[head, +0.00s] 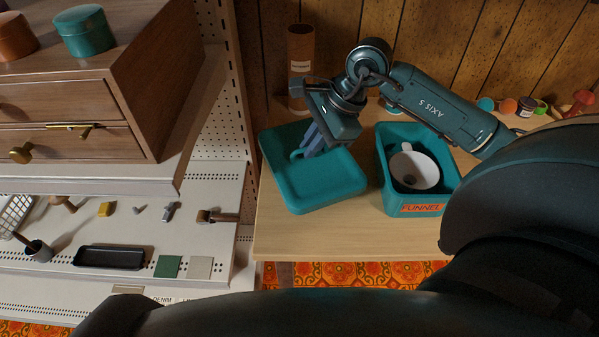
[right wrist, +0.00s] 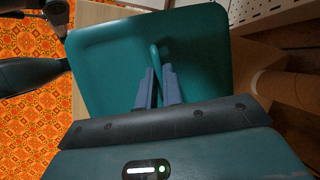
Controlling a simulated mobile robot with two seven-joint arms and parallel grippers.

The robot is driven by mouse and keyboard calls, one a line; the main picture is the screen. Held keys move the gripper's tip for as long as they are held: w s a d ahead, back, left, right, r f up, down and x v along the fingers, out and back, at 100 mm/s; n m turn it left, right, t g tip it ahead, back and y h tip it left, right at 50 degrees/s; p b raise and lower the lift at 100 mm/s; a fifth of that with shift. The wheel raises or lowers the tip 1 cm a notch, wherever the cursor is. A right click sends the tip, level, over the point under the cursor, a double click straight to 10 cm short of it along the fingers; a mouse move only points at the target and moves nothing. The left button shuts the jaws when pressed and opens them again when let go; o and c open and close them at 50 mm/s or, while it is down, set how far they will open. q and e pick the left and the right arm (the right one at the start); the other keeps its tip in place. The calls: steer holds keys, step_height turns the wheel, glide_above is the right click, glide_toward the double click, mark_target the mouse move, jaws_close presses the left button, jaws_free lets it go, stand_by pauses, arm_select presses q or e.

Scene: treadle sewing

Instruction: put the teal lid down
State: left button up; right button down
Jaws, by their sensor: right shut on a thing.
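The teal lid (head: 325,185) is a shallow square with rounded corners and a raised handle; it is at the left part of the wooden table (head: 330,240). My right gripper (head: 308,150) is shut on the lid's handle. The right wrist view also shows the lid (right wrist: 110,65) with the fingers (right wrist: 157,78) on both sides of its handle. The lid looks flat and low over the table; I cannot tell whether it touches. The teal bin (head: 425,209) labelled FUNNEL stands open to its right, apart from it, with a white funnel (head: 425,168) inside.
A brown cardboard tube (head: 301,55) stands behind the lid. Small coloured spools (head: 507,106) line the table's back right. A white shelf unit with a black tray (head: 109,258) and a wooden drawer chest (head: 75,105) is at the left. The table's front strip is clear.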

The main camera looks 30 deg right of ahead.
mark_target(311, 167)
steer(key=shift+f, duration=3.5)
steer(key=shift+f+b, duration=0.25)
steer(key=shift+b, duration=0.05)
steer(key=c, duration=1.6)
jaws_free()
steer(key=shift+r, duration=0.1)
steer(key=shift+o, duration=0.2)
steer(key=shift+r+p, duration=0.2)
steer(key=shift+p, duration=0.15)
steer(key=v, duration=1.2)
steer(key=shift+s+f, duration=0.1)
